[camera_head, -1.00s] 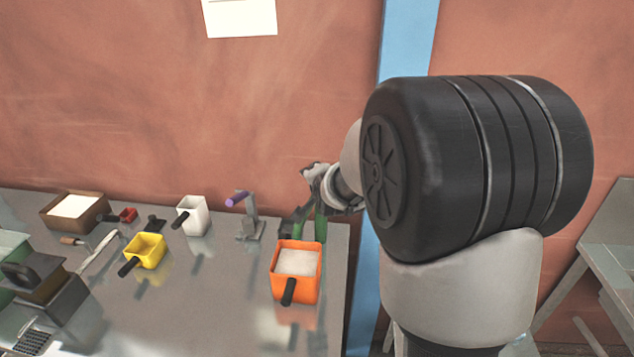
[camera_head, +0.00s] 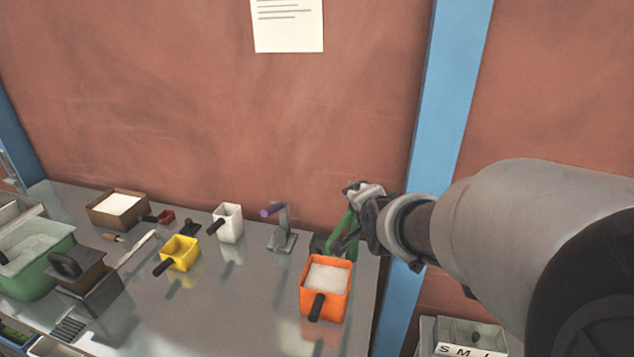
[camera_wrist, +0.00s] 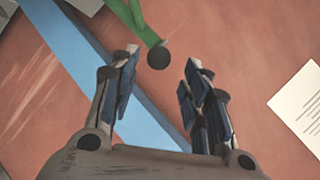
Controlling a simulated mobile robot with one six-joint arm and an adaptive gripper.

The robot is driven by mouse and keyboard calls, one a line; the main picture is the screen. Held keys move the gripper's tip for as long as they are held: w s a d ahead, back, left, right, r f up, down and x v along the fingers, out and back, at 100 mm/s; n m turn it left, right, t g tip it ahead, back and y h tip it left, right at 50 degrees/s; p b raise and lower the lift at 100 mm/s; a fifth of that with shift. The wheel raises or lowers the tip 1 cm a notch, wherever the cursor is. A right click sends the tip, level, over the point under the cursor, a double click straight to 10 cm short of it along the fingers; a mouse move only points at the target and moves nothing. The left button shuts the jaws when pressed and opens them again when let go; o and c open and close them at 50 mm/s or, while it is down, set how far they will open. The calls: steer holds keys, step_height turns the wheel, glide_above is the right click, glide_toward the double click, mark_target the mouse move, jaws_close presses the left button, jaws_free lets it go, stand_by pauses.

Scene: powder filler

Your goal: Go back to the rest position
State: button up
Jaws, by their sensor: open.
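My gripper (camera_head: 350,237) is at the right end of the grey table (camera_head: 225,318), above and behind the orange scoop. In the wrist view my gripper (camera_wrist: 158,85) is open, with nothing between its fingers. A green thing (camera_head: 340,240) stands by the gripper, partly hidden by it in the head view. In the wrist view the green thing (camera_wrist: 130,12), with a dark round end, lies beyond the fingertips; I cannot tell whether it touches them in the head view. The orange scoop (camera_head: 325,300) holds white powder and stands upright on the table.
A purple-handled stand (camera_head: 283,235), a white scoop (camera_head: 229,222), a yellow scoop (camera_head: 181,253) and a brown box (camera_head: 116,210) stand on the table. A green bin (camera_head: 40,262) is at left. A blue post (camera_head: 445,125) rises behind my arm. Free tabletop lies at front centre.

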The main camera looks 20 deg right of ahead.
steer(key=shift+s+a+r, duration=0.15)
steer(key=shift+s+r, duration=0.1)
steer(key=shift+s, duration=0.2)
steer(key=s+a+f+n+g+y+b, duration=0.1)
steer(key=s+a+f+n+g+b, duration=0.1)
steer(key=s, duration=0.6)
steer(key=s+a+f+n+g+y+b, duration=0.1)
steer(key=s+a+f+n+g+b, duration=0.1)
steer(key=s+a+f+n, duration=0.2)
steer(key=s+a+f+n+g+y+b, duration=0.1)
steer(key=s+a+f+n, duration=0.3)
steer(key=s+a+n, duration=0.4)
steer(key=s+n+g+b, duration=0.1)
steer(key=s+n, duration=0.1)
steer(key=s, duration=0.4)
steer(key=shift+g+y, duration=0.3)
steer(key=shift+g, duration=0.1)
